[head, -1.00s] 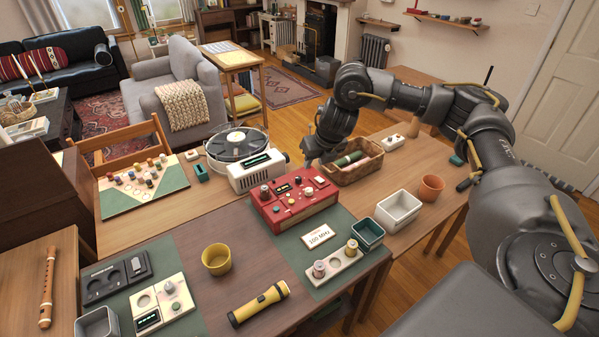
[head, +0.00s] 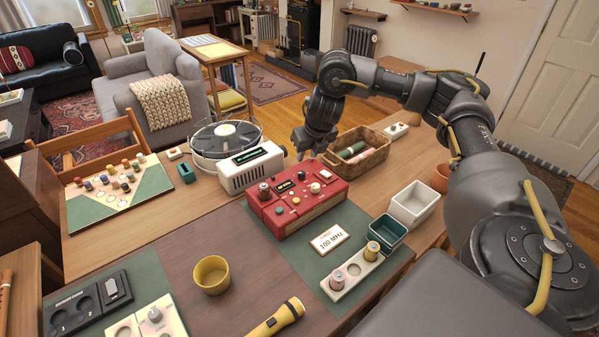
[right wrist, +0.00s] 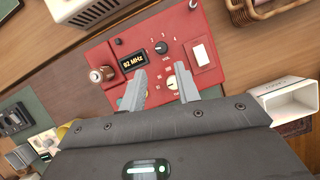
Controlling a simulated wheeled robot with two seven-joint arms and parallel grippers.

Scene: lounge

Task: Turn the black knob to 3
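The red radio box (head: 297,203) stands on the table, with a lit display, several knobs and a white switch on its top. In the right wrist view the small black knob (right wrist: 161,47) sits between the display (right wrist: 131,60), which reads about 92 MHz, and the white switch (right wrist: 203,52). White numerals ring it; its exact setting is too small to tell. My right gripper (right wrist: 163,84) is open and empty over the panel, its fingers either side of a cream knob (right wrist: 171,82) in the picture. It also shows above the box's back edge (head: 308,150). My left gripper is out of view.
A 100 MHz card (head: 329,239), a green bin (head: 388,231) and a yellow cup (head: 211,274) are in front.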

